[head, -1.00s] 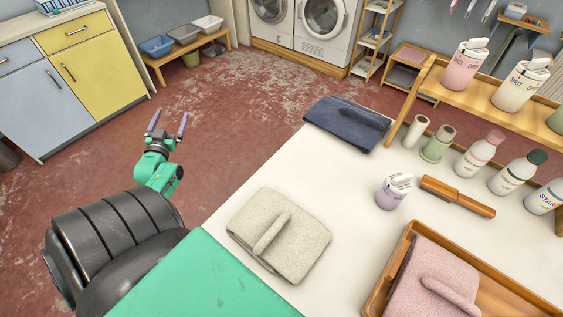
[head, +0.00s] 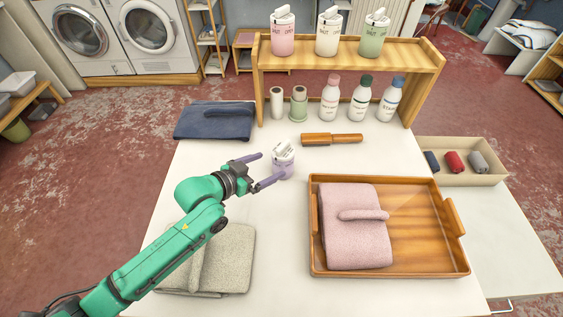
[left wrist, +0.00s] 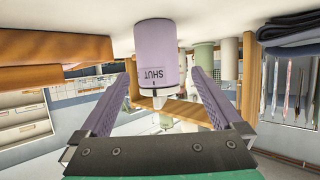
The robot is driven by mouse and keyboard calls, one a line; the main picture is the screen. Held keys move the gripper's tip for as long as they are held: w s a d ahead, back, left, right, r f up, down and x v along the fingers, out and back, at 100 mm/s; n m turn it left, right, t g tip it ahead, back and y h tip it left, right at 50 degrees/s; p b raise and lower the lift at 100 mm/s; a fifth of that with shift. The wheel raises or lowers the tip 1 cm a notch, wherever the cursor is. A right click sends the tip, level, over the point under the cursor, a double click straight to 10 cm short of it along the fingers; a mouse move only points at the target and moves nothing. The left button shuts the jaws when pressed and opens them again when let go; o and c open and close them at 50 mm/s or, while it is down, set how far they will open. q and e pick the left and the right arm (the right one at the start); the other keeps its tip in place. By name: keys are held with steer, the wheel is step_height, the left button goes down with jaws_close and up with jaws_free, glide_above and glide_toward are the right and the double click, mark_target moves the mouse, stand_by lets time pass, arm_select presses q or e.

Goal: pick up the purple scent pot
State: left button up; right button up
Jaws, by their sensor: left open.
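The purple scent pot (head: 284,164) stands upright on the white table, with a white top. My left gripper (head: 270,167) is open just left of the pot, its purple fingers pointing towards it. In the left wrist view, which is upside down, the pot (left wrist: 158,62) lies between the lines of the two fingers, near their tips. Its label reads SHUT. I cannot tell whether a finger touches it; no grip shows. My right gripper is not in view.
A wooden brush-like tool (head: 332,139) lies behind the pot. A wooden tray (head: 425,262) with a folded pink cloth (head: 352,240) is to the right. Bottles (head: 328,102) stand under a wooden shelf (head: 400,57). A grey cloth (head: 225,262) lies under my left arm.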

mark_target(283, 144)
arm_select(q)
steer(key=x, duration=0.7)
steer(key=shift+d+f, duration=0.15)
steer(key=shift+d, duration=0.1)
steer(key=c, duration=1.3)
steer(key=shift+o, duration=0.2)
step_height(283, 144, up, 10)
steer(key=shift+r, duration=0.1)
step_height(283, 144, down, 7)
steer(key=shift+f, duration=0.1)
steer(key=shift+f, duration=1.3)
steer(key=shift+f, duration=0.15)
